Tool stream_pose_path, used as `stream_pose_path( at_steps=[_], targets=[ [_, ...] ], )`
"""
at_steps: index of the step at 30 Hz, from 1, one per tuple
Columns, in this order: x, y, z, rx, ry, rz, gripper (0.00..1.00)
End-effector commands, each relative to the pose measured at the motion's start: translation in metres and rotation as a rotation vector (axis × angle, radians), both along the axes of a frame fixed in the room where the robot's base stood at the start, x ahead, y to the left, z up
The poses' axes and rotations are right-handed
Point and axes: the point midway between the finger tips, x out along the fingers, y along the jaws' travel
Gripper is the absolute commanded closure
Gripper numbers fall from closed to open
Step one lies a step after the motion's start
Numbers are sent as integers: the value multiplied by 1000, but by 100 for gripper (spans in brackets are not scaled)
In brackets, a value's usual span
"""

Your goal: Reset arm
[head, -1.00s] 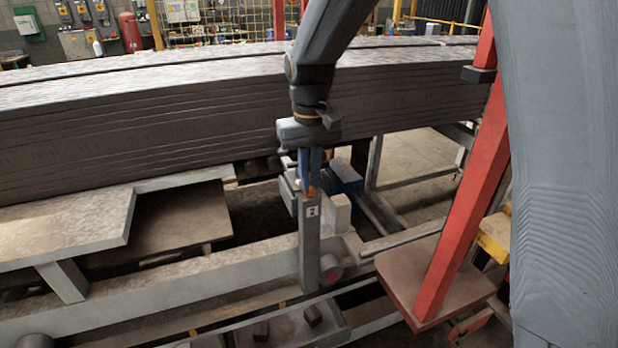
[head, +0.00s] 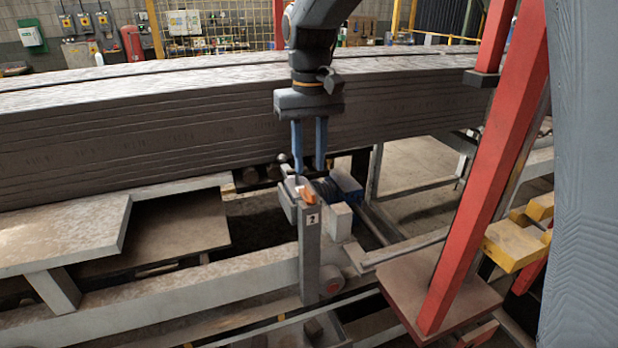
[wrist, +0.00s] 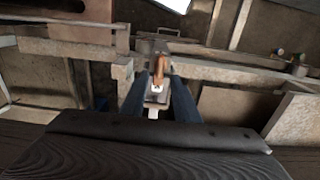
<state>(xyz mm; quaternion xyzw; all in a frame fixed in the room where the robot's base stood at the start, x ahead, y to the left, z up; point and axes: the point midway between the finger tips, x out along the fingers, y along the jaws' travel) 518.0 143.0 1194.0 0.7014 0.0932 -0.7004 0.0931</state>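My gripper (head: 309,168) hangs pointing down in the head view, with its two blue fingers apart and nothing between them. Just below the fingertips is a small orange lever (head: 307,197) on top of a grey upright post (head: 309,255) with a white label. In the wrist view the orange-brown lever (wrist: 159,70) shows between the fingers of my gripper (wrist: 156,80), beyond the tips. The fingers look clear of it.
A long stack of dark slabs (head: 130,130) lies close behind my gripper. A red upright (head: 480,190) stands to the right on a brown plate (head: 405,285), with yellow blocks (head: 512,245) beside it. A grey beam (head: 150,295) runs along the front.

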Motion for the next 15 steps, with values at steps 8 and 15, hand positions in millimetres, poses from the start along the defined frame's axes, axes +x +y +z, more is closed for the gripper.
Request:
stream_pose_path(
  at_steps=[8,15],
  targets=[
    [-1,0,11,0,1,0,72],
    [-2,-3,9,0,-1,-4,72]
  ],
)
